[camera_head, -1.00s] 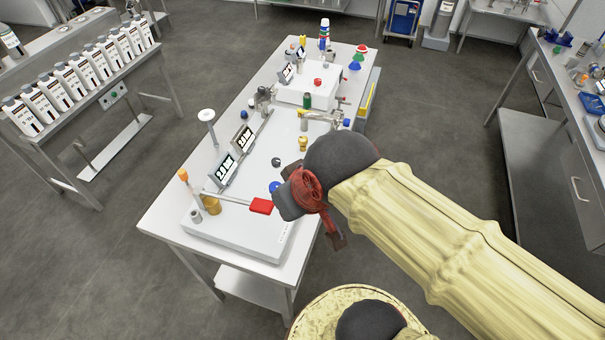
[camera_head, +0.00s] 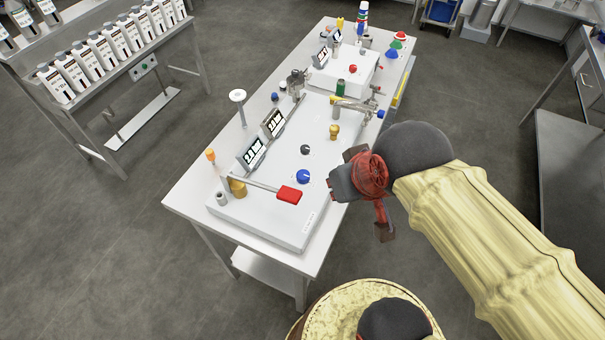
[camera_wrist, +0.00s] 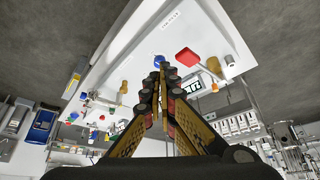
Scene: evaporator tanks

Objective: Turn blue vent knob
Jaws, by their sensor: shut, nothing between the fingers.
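The blue vent knob (camera_head: 303,177) sits on top of the white tank unit on the table, between a black knob (camera_head: 306,150) and a red-handled lever (camera_head: 289,194). In the wrist view the blue knob (camera_wrist: 160,60) shows just beyond the fingertips, beside the red handle (camera_wrist: 187,58). My gripper (camera_wrist: 162,72) is shut and empty, its fingertips together. In the head view my gripper (camera_head: 345,185) is to the right of the blue knob and apart from it. The fingertips are hard to make out in the head view.
Two displays (camera_head: 274,123) stand along the tank's left side. Brass fittings (camera_head: 334,132) and a metal pipe (camera_head: 356,106) rise further back. A rack of white bottles (camera_head: 98,48) stands at the left.

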